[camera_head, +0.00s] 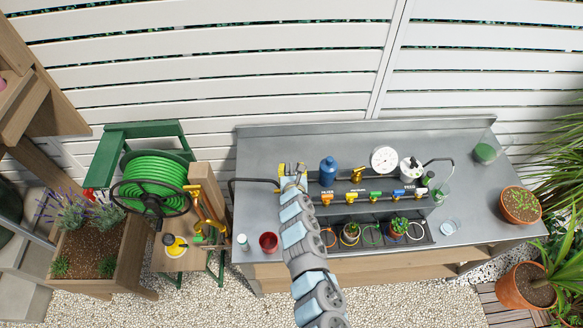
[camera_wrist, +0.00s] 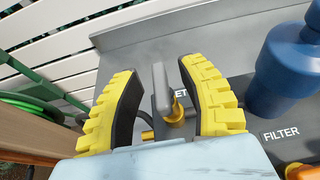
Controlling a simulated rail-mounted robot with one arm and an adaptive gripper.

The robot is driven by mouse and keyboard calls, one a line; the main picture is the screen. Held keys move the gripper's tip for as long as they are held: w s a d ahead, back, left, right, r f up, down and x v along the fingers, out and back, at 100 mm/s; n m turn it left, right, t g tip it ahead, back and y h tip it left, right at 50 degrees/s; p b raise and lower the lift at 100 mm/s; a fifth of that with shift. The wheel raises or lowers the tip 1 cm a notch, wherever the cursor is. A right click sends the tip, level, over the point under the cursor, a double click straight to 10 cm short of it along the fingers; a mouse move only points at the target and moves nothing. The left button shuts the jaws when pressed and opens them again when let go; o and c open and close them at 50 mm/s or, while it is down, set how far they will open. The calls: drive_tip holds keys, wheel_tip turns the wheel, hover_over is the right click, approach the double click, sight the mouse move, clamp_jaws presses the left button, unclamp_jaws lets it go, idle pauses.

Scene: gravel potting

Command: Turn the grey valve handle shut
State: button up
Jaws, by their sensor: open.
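The grey valve handle (camera_wrist: 161,90) stands upright on a brass fitting (camera_wrist: 176,115) in the wrist view. My gripper (camera_wrist: 155,78) is open, with its yellow-and-black fingers on either side of the handle and gaps visible between. In the head view my gripper (camera_head: 292,172) is at the left end of the manifold, and it hides most of the handle there. A label beside the handle is partly covered; only "ET" shows.
A blue filter housing (camera_head: 328,171) stands just right of my gripper. Along the manifold are several coloured valves (camera_head: 377,194). A row of small pots (camera_head: 351,234) sits below. A red cup (camera_head: 268,242) stands at the front left of the metal bench (camera_head: 256,152).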

clamp_jaws()
